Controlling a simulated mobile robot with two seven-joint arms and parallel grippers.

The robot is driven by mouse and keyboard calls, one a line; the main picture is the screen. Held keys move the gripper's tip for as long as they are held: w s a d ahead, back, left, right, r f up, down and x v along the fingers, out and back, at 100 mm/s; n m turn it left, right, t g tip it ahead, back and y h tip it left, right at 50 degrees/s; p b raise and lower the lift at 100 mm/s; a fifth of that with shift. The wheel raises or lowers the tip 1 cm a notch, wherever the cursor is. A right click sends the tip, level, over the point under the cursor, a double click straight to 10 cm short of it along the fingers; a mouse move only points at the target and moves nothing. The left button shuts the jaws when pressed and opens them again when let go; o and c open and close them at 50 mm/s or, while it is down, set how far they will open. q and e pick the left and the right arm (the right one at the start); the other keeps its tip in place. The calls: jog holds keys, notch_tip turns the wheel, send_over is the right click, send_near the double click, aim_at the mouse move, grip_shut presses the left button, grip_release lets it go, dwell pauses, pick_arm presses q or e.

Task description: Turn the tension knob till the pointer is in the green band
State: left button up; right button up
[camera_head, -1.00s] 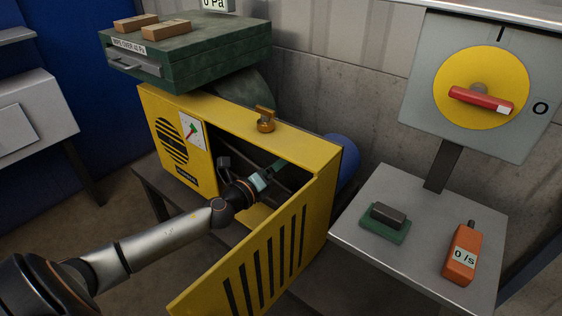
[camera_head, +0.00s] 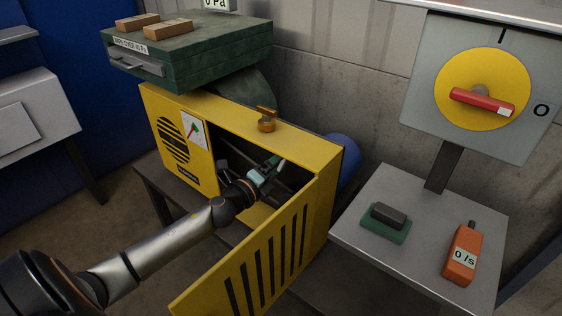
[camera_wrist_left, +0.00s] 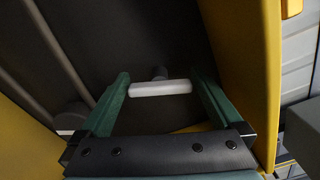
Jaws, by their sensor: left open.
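My left gripper (camera_head: 268,168) is inside the open yellow cabinet, its arm entering past the open door. In the wrist view its two green fingers (camera_wrist_left: 160,78) are apart, with a pale crossbar knob (camera_wrist_left: 160,88) on a dark stem between them. The bar lies crosswise between the fingertips, with little room at either end; I cannot tell whether they touch. Whether this bar is the tension knob is not marked. A white gauge (camera_head: 194,131) with a red and green mark is on the cabinet front. Its pointer is too small to read surely. My right gripper is not in view.
The yellow door (camera_head: 255,262) stands open beside my arm. A brass knob (camera_head: 266,122) stands on the cabinet top. A grey side table (camera_head: 415,240) holds a green-based block (camera_head: 386,222) and an orange meter (camera_head: 461,254) reading 0 /s. A red-handled switch (camera_head: 483,101) is above.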

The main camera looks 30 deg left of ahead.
pick_arm(q)
jog(key=shift+s, duration=0.15)
jog(key=s+a, duration=0.1)
jog(key=s, duration=1.1)
jog(key=shift+s, duration=0.1)
